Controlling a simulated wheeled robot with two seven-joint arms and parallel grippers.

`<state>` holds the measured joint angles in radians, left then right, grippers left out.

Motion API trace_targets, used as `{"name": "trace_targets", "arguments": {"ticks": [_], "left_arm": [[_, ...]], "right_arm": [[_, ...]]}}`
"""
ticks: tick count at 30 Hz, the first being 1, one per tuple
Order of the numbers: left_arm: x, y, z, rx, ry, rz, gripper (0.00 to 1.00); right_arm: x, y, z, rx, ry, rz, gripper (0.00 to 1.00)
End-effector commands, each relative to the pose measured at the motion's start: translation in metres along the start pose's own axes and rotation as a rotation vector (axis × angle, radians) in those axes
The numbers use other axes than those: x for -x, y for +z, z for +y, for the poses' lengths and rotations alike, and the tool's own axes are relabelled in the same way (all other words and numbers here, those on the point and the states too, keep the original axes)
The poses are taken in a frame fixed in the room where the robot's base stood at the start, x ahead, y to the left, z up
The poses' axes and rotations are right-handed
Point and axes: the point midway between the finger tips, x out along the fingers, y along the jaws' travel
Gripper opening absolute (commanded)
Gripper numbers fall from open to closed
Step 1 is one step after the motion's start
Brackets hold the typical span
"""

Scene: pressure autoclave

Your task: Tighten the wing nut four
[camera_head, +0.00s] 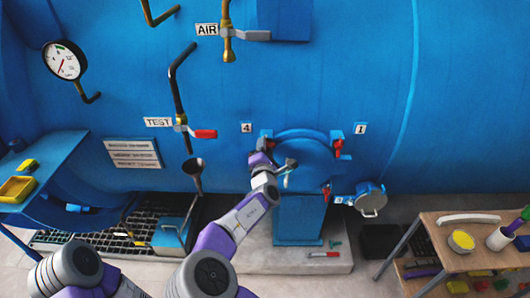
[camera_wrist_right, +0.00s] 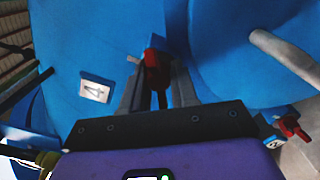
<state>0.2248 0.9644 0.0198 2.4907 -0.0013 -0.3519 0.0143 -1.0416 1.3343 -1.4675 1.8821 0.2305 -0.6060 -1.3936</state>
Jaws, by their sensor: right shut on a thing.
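Wing nut four (camera_wrist_right: 155,62) is red and sits between the two fingers of my right gripper (camera_wrist_right: 157,95) in the right wrist view. The fingers are shut on it. The number 4 label (camera_wrist_right: 95,89) is on the blue wall to its left. In the head view my right gripper (camera_head: 263,158) reaches the upper left edge of the round blue door (camera_head: 308,155), just below the 4 label (camera_head: 246,128), and largely hides the nut. My left gripper is not in view.
Another red wing nut (camera_head: 338,147) is at the door's upper right, beside label 1 (camera_head: 361,128). A further red nut (camera_wrist_right: 290,127) shows near label 2 (camera_wrist_right: 271,142). A wooden cart (camera_head: 440,238) stands at the right. A red-handled TEST valve (camera_head: 204,134) is left of the door.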

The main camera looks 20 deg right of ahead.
Motion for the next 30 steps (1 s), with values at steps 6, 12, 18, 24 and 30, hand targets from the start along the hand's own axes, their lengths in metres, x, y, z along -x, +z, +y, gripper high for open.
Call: {"name": "trace_targets", "arguments": {"ticks": [6,12,18,24,30], "left_arm": [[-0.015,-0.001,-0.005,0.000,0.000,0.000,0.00],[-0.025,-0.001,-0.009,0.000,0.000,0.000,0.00],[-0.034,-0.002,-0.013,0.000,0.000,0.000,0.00],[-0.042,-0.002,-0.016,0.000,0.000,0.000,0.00],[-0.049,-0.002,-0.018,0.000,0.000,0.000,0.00]], "right_arm": [[0.000,-0.001,0.000,-0.210,0.000,0.001,0.00],[0.000,-0.001,0.001,-0.399,0.000,0.001,0.00],[0.000,0.000,0.002,-0.588,0.001,0.001,0.00],[0.000,0.001,0.003,-0.779,0.000,0.000,0.00],[0.000,0.002,0.004,-0.968,-0.001,0.000,0.00]]}}
